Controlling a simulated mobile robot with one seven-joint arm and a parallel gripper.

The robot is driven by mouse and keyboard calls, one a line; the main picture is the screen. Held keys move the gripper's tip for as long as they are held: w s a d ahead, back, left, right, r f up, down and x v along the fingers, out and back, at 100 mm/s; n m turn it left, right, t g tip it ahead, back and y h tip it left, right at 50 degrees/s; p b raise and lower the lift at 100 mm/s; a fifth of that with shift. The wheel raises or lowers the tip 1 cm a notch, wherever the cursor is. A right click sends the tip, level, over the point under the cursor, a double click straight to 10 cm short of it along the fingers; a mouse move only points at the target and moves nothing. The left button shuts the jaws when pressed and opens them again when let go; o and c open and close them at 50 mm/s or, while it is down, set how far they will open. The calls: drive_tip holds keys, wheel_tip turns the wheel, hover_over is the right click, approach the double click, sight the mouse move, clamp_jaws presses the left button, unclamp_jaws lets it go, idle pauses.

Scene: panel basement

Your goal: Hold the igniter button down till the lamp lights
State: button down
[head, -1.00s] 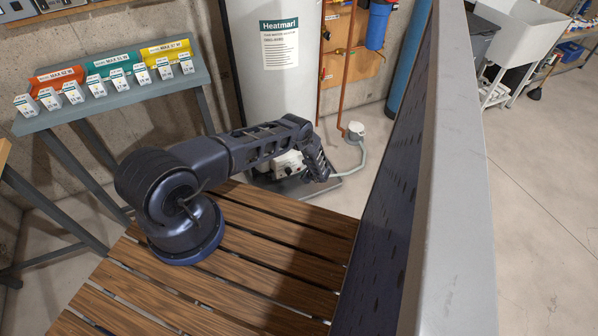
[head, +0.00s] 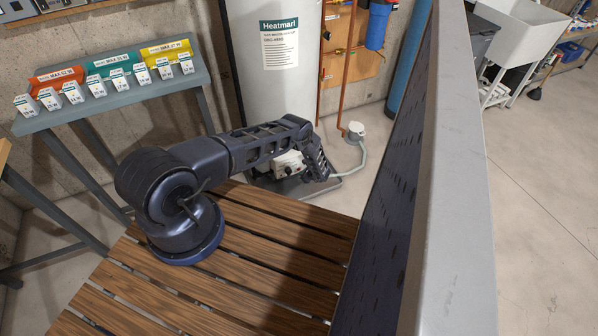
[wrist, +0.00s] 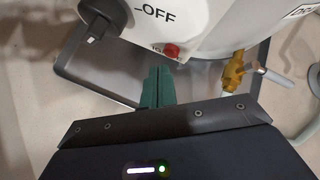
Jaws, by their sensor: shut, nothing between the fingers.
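The igniter button (wrist: 172,50) is a small red knob on the white control housing (wrist: 205,22) in the wrist view, below the OFF mark. My gripper (wrist: 158,72) is shut and empty. Its green fingers point up at the housing, and their tips show just below and slightly left of the button, apart from it in the picture. A dark dial (wrist: 103,18) sits to the left. In the head view, the white control housing (head: 290,164) is low on the Heatmarl heater tank (head: 278,80), partly behind my arm. My gripper is hidden there. I see no lit lamp.
A brass valve (wrist: 233,72) with a grey lever stands right of the button. A grey hose (head: 358,160) runs beside the heater. A slatted wooden deck (head: 270,255) and a tall dark panel (head: 390,210) are near. A shelf with boxes (head: 125,90) stands left.

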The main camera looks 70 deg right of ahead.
drive_tip(key=shift+w+d, duration=0.25)
drive_tip(key=shift+w+d, duration=0.3)
idle(1.9)
idle(1.8)
drive_tip(key=shift+s+a, duration=0.6)
drive_tip(key=shift+a, duration=0.05)
drive_tip(key=shift+s+a, duration=1.75)
drive_tip(key=shift+r, duration=0.1)
